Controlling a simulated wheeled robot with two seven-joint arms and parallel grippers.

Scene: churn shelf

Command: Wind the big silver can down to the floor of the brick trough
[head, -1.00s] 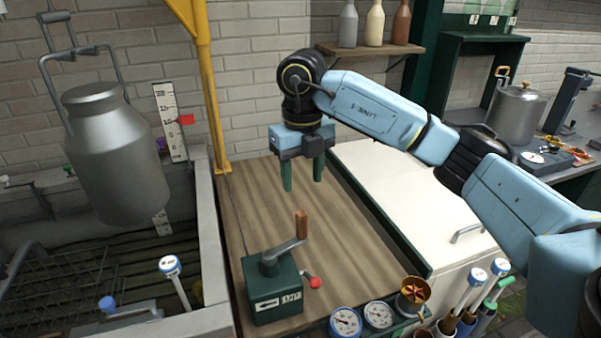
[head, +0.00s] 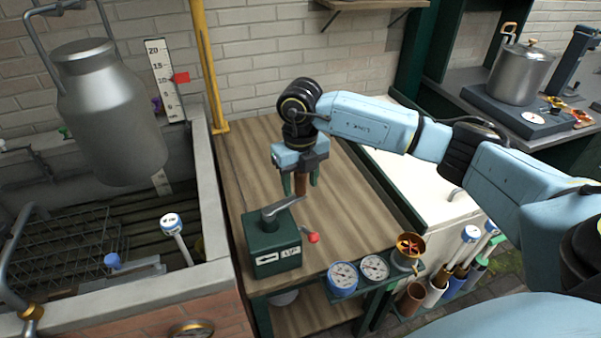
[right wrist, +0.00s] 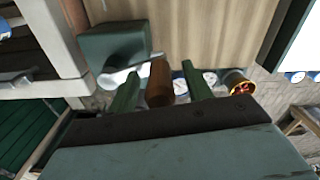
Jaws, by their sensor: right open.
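The big silver can (head: 112,122) hangs from its bail handle above the brick trough (head: 150,315), whose slatted floor is dark. A green winch box (head: 272,245) stands on the wooden bench. Its grey crank arm ends in an upright brown wooden handle (head: 300,184). My right gripper (head: 300,185) is open, pointing down, with one green finger on each side of the handle. In the right wrist view the handle (right wrist: 159,85) stands between the two spread fingers; I cannot tell whether either touches it. My left gripper is not in view.
A red-knobbed lever (head: 313,238) sticks out of the winch box. A scale board with a red pointer (head: 181,77) stands behind the trough. Gauges (head: 343,278) and a brass funnel-like cup (head: 409,247) line the bench front. A wire rack (head: 70,250) lies in the trough.

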